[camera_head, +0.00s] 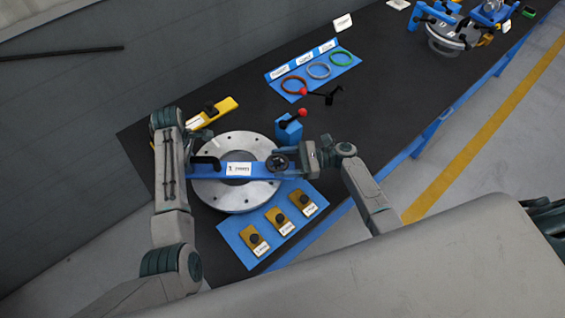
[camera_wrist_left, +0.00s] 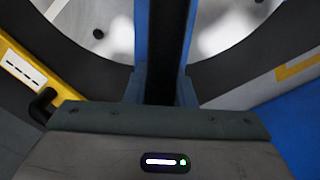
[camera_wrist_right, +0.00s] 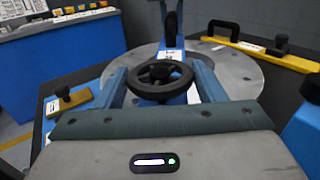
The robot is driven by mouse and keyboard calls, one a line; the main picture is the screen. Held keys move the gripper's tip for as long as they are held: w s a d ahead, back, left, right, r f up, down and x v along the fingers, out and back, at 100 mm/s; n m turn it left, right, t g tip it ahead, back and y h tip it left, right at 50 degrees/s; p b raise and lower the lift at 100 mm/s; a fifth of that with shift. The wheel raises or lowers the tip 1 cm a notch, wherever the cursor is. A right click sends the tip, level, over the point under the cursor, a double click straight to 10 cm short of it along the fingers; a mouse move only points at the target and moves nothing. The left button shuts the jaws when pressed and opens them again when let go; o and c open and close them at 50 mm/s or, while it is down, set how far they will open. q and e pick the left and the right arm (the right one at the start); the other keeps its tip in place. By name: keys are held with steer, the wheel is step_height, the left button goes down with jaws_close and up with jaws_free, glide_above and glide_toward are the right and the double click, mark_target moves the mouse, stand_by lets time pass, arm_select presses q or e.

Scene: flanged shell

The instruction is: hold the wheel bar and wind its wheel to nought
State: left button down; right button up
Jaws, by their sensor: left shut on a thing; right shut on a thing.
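The blue wheel bar (camera_head: 256,170) lies across the round grey flange (camera_head: 240,200), with a white label on it. A dark hand wheel (camera_head: 277,163) sits at its right end and a black handle (camera_head: 205,162) at its left end. My left gripper (camera_head: 190,163) is shut on the bar's left handle; the left wrist view shows the dark handle (camera_wrist_left: 168,50) between the fingers. My right gripper (camera_head: 290,160) is shut on the wheel; the right wrist view shows the wheel (camera_wrist_right: 160,78) between its two fingers. Any wheel scale is too small to read.
A yellow bar (camera_head: 213,113) with a black handle lies behind the flange. A blue block (camera_head: 289,132) with a red-knobbed lever stands behind the wheel. A blue mat with coloured rings (camera_head: 318,70) is farther back. Several small yellow plates (camera_head: 279,220) lie in front.

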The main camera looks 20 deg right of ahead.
steer(key=shift+w+f+n+g, duration=0.15)
steer(key=shift+n+g, duration=0.95)
steer(key=shift+g, duration=0.6)
steer(key=shift+w+n+g, duration=0.1)
steer(key=shift+n+g, duration=1)
steer(key=shift+g, duration=0.6)
steer(key=o, duration=1)
steer(key=w+d, duration=0.1)
steer(key=d, duration=0.6)
steer(key=shift+w+d, duration=0.15)
steer(key=shift+w, duration=0.1)
